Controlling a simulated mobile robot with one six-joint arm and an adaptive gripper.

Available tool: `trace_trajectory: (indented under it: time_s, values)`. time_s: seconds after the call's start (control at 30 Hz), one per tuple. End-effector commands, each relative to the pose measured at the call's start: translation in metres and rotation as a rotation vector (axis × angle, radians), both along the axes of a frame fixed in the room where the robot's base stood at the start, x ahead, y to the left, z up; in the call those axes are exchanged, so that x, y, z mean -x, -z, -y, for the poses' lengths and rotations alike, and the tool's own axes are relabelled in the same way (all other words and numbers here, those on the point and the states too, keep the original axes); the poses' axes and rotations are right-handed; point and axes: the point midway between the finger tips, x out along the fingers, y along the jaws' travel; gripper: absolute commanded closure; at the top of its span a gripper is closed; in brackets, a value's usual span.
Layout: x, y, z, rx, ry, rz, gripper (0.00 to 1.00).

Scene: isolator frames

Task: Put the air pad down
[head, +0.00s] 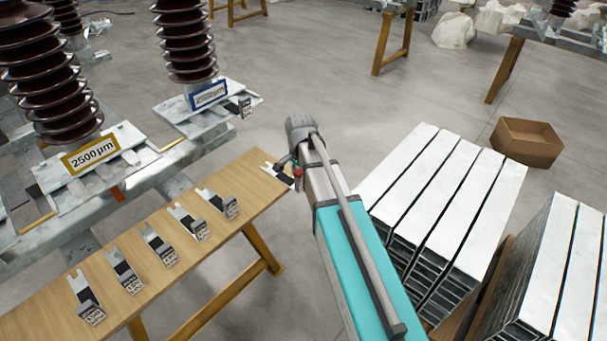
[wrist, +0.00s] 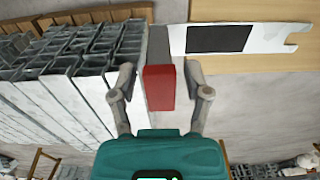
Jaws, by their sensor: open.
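The air pad (wrist: 262,38) is a white notched plate with a black rectangle. In the wrist view it lies flat on the wooden table, with a grey end block and a red part (wrist: 160,88) at its left end. My gripper (wrist: 161,84) is open, with one finger on each side of the red part and a gap on both sides. In the head view the pad (head: 270,168) shows at the table's far right end, partly hidden behind my gripper (head: 292,168).
Several similar pads, one of them here (head: 86,298), stand in a row along the wooden table (head: 45,315). Stacked metal beams (head: 440,185) stand close to the right of my arm. Brown insulators (head: 187,40) on plates stand at left. A cardboard box (head: 525,142) is on the floor.

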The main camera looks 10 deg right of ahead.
Motion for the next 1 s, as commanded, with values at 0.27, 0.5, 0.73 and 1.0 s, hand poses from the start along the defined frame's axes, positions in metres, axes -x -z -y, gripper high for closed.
trace_trajectory:
  time_s: [0.27,0.5,0.73,1.0]
  values:
    - [0.0,-0.028,0.0,0.0,0.0,0.0,0.38]
    - [0.0,-0.048,0.001,0.0,0.0,0.0,0.38]
    - [0.001,-0.068,0.001,0.0,0.001,0.0,0.38]
    - [0.001,-0.09,0.001,0.0,0.001,0.0,0.38]
